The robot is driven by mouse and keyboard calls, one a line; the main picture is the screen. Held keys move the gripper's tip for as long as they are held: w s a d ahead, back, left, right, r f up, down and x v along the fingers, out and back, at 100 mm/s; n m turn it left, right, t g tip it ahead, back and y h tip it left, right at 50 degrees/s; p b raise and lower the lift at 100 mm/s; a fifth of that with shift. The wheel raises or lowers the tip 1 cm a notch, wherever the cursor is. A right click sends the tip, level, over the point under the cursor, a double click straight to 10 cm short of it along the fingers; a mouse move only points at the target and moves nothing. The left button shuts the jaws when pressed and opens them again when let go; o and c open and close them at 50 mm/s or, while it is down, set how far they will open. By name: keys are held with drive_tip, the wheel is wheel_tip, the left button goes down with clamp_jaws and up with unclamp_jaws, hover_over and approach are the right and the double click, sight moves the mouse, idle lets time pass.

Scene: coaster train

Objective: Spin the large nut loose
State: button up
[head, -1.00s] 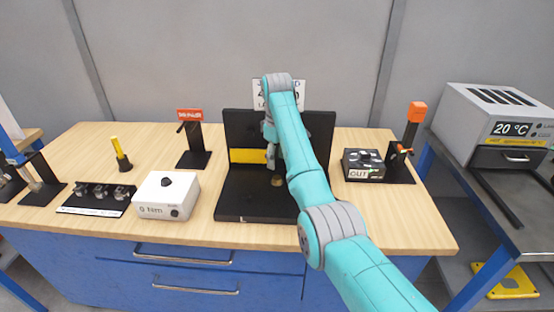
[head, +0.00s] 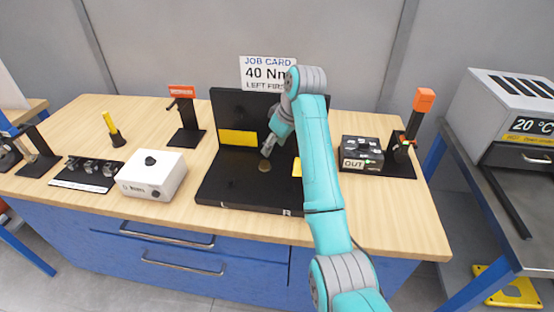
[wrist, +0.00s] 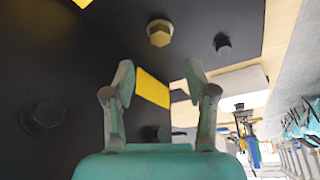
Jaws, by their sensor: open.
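A black fixture (head: 225,185) with an upright back panel stands on the bench, and a brass-coloured hex piece (head: 264,165) sits on its base. In the wrist view a brass hex head (wrist: 160,32) lies beyond my fingertips, a dark hex piece (wrist: 42,117) is at the left, and a small dark one (wrist: 222,43) is at the right. I cannot tell which is the large nut. My gripper (head: 267,150) is tilted above the fixture base, near the brass piece. In the wrist view its fingers (wrist: 160,75) are apart with nothing held between them.
A white box with a knob (head: 150,175) and a black socket rack (head: 88,172) stand left. A red-topped stand (head: 186,118) is behind them. The OUT box (head: 361,155) and an orange-topped stand (head: 420,115) are right. A job card (head: 266,72) reads 40 Nm, left first.

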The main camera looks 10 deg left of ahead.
sight(265, 163)
drive_tip(key=x, duration=0.9)
clamp_jaws()
